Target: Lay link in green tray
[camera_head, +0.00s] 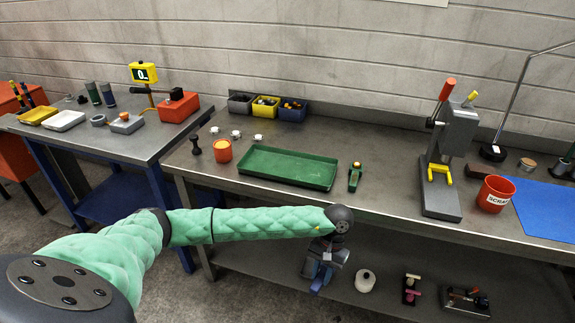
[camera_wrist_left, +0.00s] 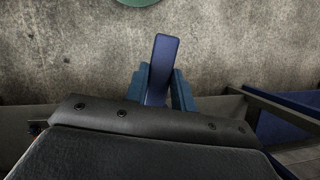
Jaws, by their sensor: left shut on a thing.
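The green tray (camera_head: 289,166) lies on the metal bench in the head view, and its inside looks empty. My left gripper (camera_head: 319,274) is in front of the bench's front edge, lower than the bench top and apart from the tray. In the left wrist view my left gripper (camera_wrist_left: 161,95) is shut on a flat dark blue bar, the link (camera_wrist_left: 163,60), which sticks out past the fingertips. In the head view the link is hard to tell from the gripper. My right gripper is not in view.
An orange cup (camera_head: 222,150) stands left of the tray, a small green and black tool (camera_head: 355,177) right of it. Bins (camera_head: 265,106) stand behind. A lever press (camera_head: 446,165) and red scrap bin (camera_head: 495,194) are farther right. The lower shelf (camera_head: 385,275) holds small items.

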